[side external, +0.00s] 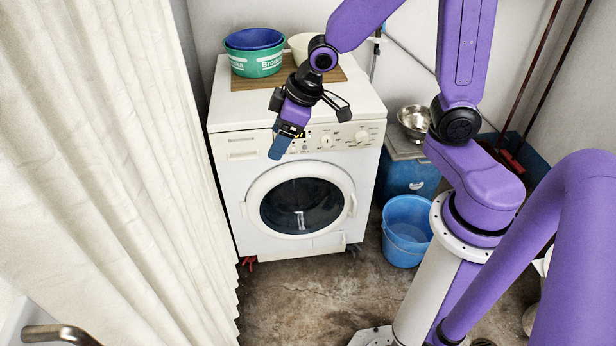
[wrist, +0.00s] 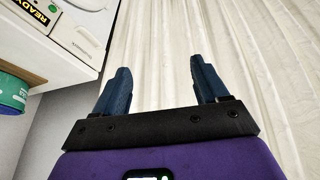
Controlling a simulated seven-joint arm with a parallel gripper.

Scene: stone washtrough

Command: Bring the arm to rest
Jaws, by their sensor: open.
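My gripper (side external: 280,146) is in front of the upper left part of the white washing machine (side external: 300,165) in the side external view, with its blue fingers pointing down. In the wrist view the two blue fingers of my gripper (wrist: 162,88) stand wide apart with nothing between them. The gripper is open and empty. The cream curtain (wrist: 220,40) fills most of the wrist view beyond the fingers.
A green tub (side external: 256,62) with a blue basin (side external: 253,38) inside stands on a wooden board on the machine. A blue bucket (side external: 406,240) is on the floor. A metal bowl (side external: 413,120) stands right of the machine. The curtain (side external: 100,150) hangs at left.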

